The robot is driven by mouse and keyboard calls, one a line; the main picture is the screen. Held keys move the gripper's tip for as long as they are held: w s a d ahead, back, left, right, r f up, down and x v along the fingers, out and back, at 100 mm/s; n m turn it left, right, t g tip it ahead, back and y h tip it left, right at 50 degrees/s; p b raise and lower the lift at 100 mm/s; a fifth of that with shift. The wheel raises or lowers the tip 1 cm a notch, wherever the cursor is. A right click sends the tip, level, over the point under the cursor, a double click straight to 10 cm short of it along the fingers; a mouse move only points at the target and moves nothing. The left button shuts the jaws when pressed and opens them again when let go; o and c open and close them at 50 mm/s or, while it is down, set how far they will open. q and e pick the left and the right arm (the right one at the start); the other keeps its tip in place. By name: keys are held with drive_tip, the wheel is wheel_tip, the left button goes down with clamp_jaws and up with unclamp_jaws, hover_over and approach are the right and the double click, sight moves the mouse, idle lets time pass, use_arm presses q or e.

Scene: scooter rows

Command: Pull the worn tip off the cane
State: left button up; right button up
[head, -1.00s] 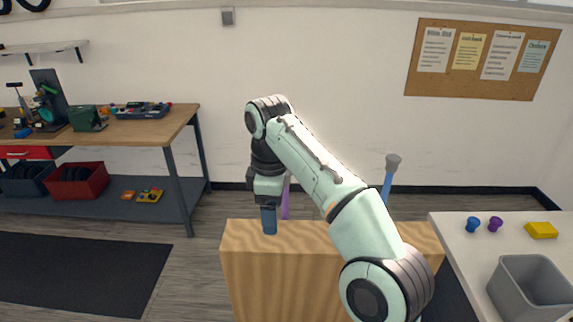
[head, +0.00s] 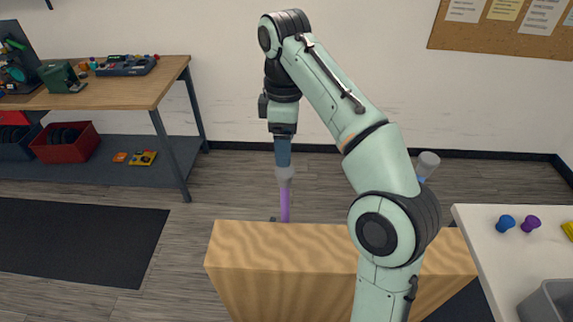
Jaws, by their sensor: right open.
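A purple cane (head: 285,204) stands upright behind the wooden block, with a pale grey worn tip (head: 286,176) on its top end. My right gripper (head: 284,162) points down right over this tip. Its fingers are open, with their ends at the tip's upper edge; I cannot tell whether they touch it. A second cane, blue, stands to the right, mostly hidden by my arm, with a grey tip (head: 428,162) on top. A blue tip (head: 505,223) and a purple tip (head: 531,224) stand on the white table at right. My left gripper is out of view.
The wooden block (head: 236,250) stands in front of the canes. The white table (head: 490,243) holds a grey bin (head: 548,300) and a yellow object (head: 568,230), both cut off by the frame. A workbench (head: 135,92) stands at the left. The floor around the dark mat (head: 80,245) is clear.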

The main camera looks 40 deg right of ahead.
sight(285, 170)
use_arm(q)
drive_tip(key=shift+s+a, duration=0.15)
use_arm(e)
drive_tip(key=shift+s+a, duration=0.2)
drive_tip(key=shift+w+d+f, duration=0.1)
drive_tip(key=shift+f, duration=0.5)
drive_tip(key=f+b, duration=0.1)
drive_tip(key=f, duration=0.1)
drive_tip(key=f+b, duration=0.1)
drive_tip(key=f, duration=0.3)
drive_tip(key=shift+s+f+b, duration=0.2)
drive_tip(key=shift+s+b, duration=0.1)
drive_tip(key=shift+b, duration=0.1)
drive_tip(key=shift+w+f, duration=0.35)
drive_tip(key=shift+f, duration=0.35)
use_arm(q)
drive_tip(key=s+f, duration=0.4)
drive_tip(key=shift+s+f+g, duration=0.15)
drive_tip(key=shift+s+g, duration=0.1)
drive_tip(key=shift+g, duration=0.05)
use_arm(e)
drive_tip(key=shift+s, duration=0.1)
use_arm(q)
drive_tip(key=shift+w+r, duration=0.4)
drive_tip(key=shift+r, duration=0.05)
